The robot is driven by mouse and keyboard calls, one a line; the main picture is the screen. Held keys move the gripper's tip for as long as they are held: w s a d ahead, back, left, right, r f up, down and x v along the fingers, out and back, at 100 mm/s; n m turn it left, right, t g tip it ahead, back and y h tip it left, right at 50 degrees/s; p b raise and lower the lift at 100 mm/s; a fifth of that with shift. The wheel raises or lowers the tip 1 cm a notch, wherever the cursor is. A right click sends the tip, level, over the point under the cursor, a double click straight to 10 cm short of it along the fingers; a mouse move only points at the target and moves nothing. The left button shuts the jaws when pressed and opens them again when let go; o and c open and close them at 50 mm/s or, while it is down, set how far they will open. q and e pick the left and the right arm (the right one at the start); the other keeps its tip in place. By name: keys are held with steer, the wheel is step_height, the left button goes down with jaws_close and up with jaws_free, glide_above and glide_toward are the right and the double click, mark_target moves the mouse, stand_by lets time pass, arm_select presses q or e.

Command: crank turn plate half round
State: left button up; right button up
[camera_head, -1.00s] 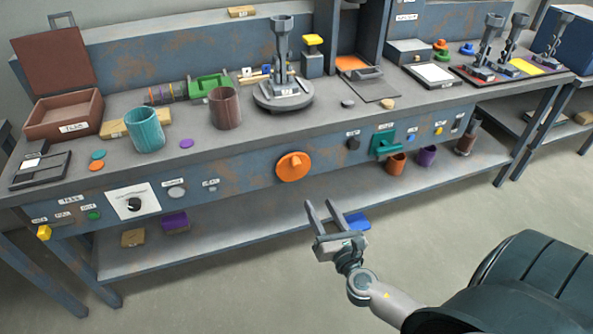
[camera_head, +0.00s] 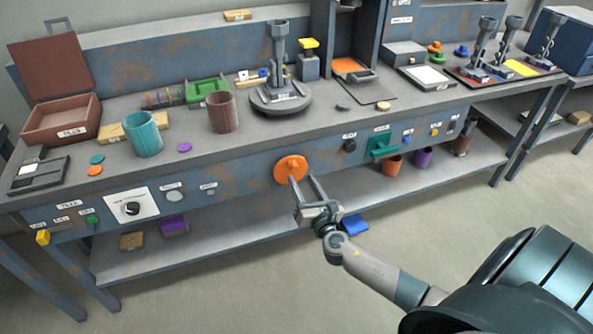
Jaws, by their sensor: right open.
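The orange round crank (camera_head: 289,168) is mounted on the bench's front panel, below the round turn plate. The grey turn plate (camera_head: 281,101) sits on the bench top and carries an upright grey fixture (camera_head: 279,55). My right gripper (camera_head: 305,185) is open, its two fingers pointing up toward the crank. The left finger overlaps the crank's lower part in the picture; I cannot tell whether it touches. My left gripper is not in the view.
On the bench top, a brown cup (camera_head: 223,112) and a teal cup (camera_head: 143,134) stand left of the turn plate. A green handle (camera_head: 381,146) and a dark knob (camera_head: 349,146) are on the panel to the right. A lower shelf (camera_head: 240,225) runs beneath. Floor in front is clear.

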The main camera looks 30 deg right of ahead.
mark_target(296, 169)
steer(key=shift+x, duration=2.9)
steer(key=shift+c, duration=0.3)
steer(key=c, duration=1)
